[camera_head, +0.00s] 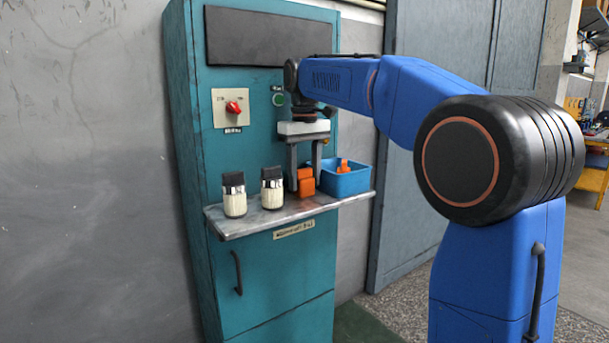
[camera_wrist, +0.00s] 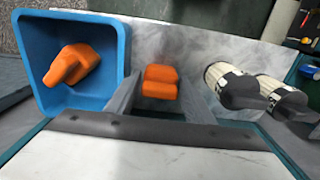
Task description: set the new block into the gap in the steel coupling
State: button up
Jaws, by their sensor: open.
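An orange block (camera_head: 306,184) stands on the steel shelf of the teal cabinet; it also shows in the wrist view (camera_wrist: 160,82). My gripper (camera_head: 304,177) points down over the shelf with its jaws open. In the wrist view its two fingers (camera_wrist: 159,92) are on either side of the orange block, with visible space between block and fingers. Another orange piece (camera_wrist: 72,66) of irregular shape lies in the blue bin and shows in the head view (camera_head: 343,166). I cannot tell by look which one is new. I see no steel coupling in either view.
The blue bin (camera_head: 349,184) stands close right of my gripper in the head view. Two cream containers with black tops (camera_head: 234,195) (camera_head: 271,188) stand left on the shelf (camera_head: 255,219). A red switch (camera_head: 233,107) and green button (camera_head: 279,99) sit on the cabinet (camera_head: 185,90).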

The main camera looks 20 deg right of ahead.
aim_at(304, 169)
notch_tip(304, 169, up, 12)
dwell(0.6)
jog(key=shift+r, duration=0.1)
